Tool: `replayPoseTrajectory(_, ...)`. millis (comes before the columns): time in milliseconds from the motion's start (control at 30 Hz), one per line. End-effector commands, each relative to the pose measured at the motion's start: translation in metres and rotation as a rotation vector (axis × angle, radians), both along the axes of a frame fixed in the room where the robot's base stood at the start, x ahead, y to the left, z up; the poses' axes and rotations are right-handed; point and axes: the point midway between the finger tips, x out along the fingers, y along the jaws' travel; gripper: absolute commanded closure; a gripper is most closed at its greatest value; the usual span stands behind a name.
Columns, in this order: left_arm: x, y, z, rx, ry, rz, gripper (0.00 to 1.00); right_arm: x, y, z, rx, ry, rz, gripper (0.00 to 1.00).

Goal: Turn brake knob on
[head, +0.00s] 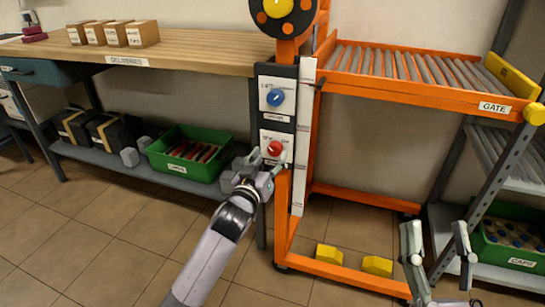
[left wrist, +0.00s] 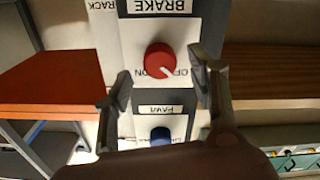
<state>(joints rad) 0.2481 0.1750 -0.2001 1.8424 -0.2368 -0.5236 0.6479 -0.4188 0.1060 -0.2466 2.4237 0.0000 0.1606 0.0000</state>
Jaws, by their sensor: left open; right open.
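The red brake knob (head: 274,148) is on the lower plate of the black panel (head: 290,72) on the orange post. In the left wrist view, which is upside down, the red knob (left wrist: 157,58) sits under the BRAKE label, and its white pointer leans toward the OFF marking. My left gripper (head: 268,157) is open at the knob, its fingers spread to either side; the left wrist view shows its fingertips (left wrist: 162,75) apart with the knob between them, contact unclear. My right gripper (head: 435,230) is open and empty at the lower right.
A blue knob (head: 275,98) sits above the red one; it also shows in the left wrist view (left wrist: 160,134). The wooden bench (head: 190,50) is left of the panel, and the orange roller rack (head: 420,92) is right. Yellow blocks (head: 329,254) are low on the rack's frame.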

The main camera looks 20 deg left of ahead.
Motion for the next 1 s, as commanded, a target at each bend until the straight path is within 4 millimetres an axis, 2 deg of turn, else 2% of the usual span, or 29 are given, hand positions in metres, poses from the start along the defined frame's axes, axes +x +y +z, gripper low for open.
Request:
replayPoseTrajectory(100,0.016,-0.001,-0.001,0.001,-0.001,-0.001,0.47,-0.011,-0.001,0.013,0.028,-0.096,0.005,0.47)
replayPoseTrajectory(233,0.026,-0.001,-0.001,0.000,-0.001,0.000,0.47,-0.020,-0.002,0.023,0.047,-0.162,0.009,0.47)
replayPoseTrajectory(633,0.030,-0.001,0.000,0.000,0.000,0.000,0.48,-0.024,-0.003,0.028,0.057,-0.197,0.011,0.47)
replayPoseTrajectory(1000,0.030,-0.001,0.000,0.000,0.000,0.000,0.73,-0.024,-0.003,0.028,0.057,-0.197,0.011,0.47)
